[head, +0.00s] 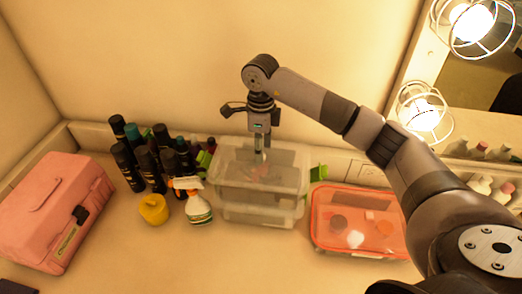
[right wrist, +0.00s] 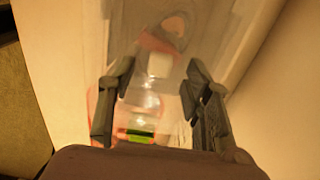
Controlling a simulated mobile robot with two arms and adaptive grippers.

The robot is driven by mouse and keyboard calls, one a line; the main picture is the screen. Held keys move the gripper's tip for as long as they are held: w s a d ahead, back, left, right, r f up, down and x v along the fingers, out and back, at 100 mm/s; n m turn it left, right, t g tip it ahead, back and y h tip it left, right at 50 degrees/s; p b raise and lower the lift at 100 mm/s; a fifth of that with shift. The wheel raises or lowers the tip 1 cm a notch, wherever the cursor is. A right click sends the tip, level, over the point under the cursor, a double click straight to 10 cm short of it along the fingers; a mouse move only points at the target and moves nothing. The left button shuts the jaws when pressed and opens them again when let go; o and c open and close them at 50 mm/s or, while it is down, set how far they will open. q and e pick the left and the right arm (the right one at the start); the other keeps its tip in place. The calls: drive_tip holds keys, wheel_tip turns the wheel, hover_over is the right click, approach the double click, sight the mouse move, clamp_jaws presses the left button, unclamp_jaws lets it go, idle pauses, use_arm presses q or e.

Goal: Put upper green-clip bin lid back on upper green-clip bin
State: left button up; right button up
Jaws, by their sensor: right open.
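The upper green-clip bin (head: 282,185) is a clear, frosted box standing upright on top of another clear box against the back wall. Green clips (head: 318,173) stick out at its sides, and one green clip (right wrist: 139,136) shows low in the right wrist view. I cannot make out the lid as a separate piece from the bin's pale top. My right gripper (head: 260,154) points down over the bin's top. In the right wrist view its two fingers (right wrist: 159,68) are apart, with blurred clear plastic behind them. I cannot tell whether they touch it. My left gripper is out of view.
A clear box with a red rim (head: 357,247) stands to the right. Caged lamps (head: 424,112) edge the mirror. The front counter is clear.

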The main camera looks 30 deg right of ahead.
wheel_tip(320, 180, up, 17)
drive_tip(key=p, duration=0.4)
drive_tip(key=shift+f, duration=0.2)
drive_tip(key=shift+f, duration=0.1)
idle(1.0)
